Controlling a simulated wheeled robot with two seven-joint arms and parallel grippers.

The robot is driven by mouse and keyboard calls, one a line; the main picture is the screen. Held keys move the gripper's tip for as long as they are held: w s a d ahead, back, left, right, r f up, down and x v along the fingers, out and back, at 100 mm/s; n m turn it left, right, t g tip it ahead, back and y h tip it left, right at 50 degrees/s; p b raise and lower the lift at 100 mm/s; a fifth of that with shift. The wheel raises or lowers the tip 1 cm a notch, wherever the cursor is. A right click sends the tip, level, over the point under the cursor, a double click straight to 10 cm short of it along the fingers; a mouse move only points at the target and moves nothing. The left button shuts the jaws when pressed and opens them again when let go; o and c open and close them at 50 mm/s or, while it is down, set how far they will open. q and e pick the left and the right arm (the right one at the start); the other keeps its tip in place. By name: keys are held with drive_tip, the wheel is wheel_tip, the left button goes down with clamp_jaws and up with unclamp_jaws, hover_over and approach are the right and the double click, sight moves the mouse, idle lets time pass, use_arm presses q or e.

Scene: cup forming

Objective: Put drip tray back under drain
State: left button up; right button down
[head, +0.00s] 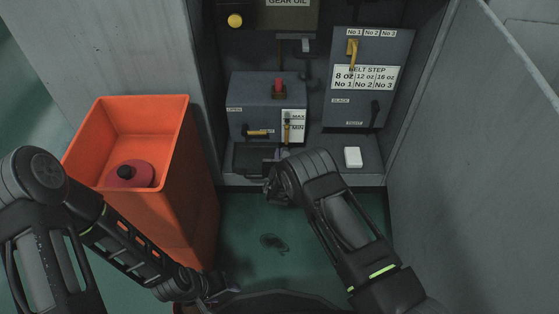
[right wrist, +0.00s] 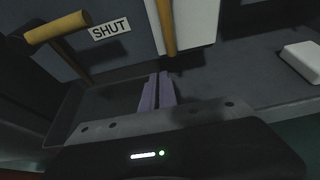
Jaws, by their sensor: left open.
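The drip tray (head: 250,158) is a shallow dark tray on the ledge below the grey gearbox (head: 262,92). It sits under the yellow drain handle (head: 257,132), whose label reads SHUT in the right wrist view. My right gripper (head: 281,155) is at the tray's right end. In the right wrist view its purple fingers (right wrist: 157,92) are close together at the right side of the tray (right wrist: 90,100), seemingly on its wall; the exact contact is hard to see. My left gripper (head: 222,292) is open and empty, low over the floor, away from the tray.
A tall orange bin (head: 190,200) with a red, black-capped container (head: 130,173) in it stands at the left. A white block (head: 353,157) lies on the ledge at the right. A dark stain (head: 273,242) marks the green floor. Cabinet walls close in both sides.

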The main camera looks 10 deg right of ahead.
drive_tip(key=shift+w, duration=0.1)
drive_tip(key=shift+w+d+b, duration=0.1)
drive_tip(key=shift+w+b, duration=0.2)
drive_tip(key=shift+w, duration=0.05)
wheel_tip(320, 180, down, 4)
drive_tip(key=shift+r+b, duration=0.25)
drive_tip(key=shift+b, duration=0.6)
drive_tip(key=shift+r, duration=0.1)
drive_tip(key=shift+f, duration=0.2)
drive_tip(key=c, duration=1.7)
unclamp_jaws()
drive_tip(key=shift+r, duration=0.1)
